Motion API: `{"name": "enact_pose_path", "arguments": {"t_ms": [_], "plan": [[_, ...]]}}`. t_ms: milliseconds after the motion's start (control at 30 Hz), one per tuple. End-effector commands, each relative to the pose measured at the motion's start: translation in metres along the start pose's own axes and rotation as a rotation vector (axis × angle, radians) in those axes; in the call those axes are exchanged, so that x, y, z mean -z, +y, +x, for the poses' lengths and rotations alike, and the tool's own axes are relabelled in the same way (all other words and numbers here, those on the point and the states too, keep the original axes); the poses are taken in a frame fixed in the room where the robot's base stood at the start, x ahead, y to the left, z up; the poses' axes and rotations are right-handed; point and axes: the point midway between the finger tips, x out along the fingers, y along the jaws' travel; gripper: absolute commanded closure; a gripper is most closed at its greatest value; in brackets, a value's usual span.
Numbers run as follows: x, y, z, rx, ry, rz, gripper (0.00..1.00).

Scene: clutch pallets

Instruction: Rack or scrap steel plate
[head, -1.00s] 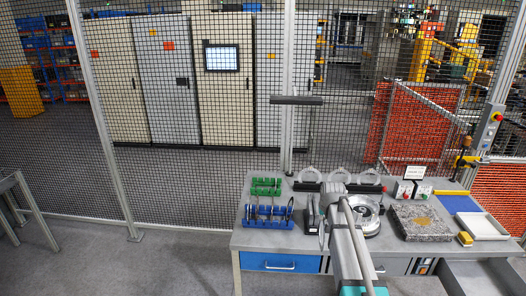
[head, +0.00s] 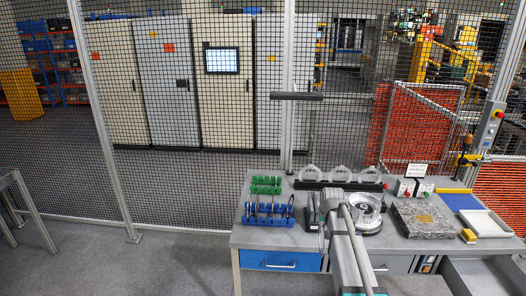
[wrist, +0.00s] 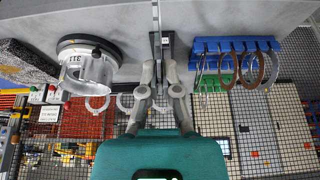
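My gripper (wrist: 161,70) points down at the bench in the wrist view. Its two fingertips are close together beside a small dark stand (wrist: 166,42); whether a thin plate sits edge-on between them I cannot tell. In the head view my arm hides the fingertips near this stand (head: 312,212). A blue rack (head: 262,222) holds several ring-shaped plates on edge, grey and brown in the wrist view (wrist: 247,68). A green rack (head: 266,181) stands behind it. A round device (head: 366,215) stands right of the dark stand.
A black holder (head: 338,185) with light rings stands at the back of the bench. To the right are two button boxes (head: 404,188), a granite slab (head: 422,221), a yellow block (head: 468,236) and a white tray (head: 487,223). Mesh fencing (head: 200,190) closes off the back.

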Motion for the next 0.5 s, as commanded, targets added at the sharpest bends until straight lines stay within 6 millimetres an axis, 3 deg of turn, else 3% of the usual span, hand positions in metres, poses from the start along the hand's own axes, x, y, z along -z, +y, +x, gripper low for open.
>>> {"name": "enact_pose_path", "arguments": {"t_ms": [33, 100, 500], "plan": [[-0.006, 0.0, 0.015, 0.0, 0.0, 0.0, 1.0], [-0.011, 0.0, 0.027, 0.0, 0.0, 0.0, 1.0], [-0.033, 0.0, 0.08, 0.0, 0.0, 0.0, 1.0]]}}
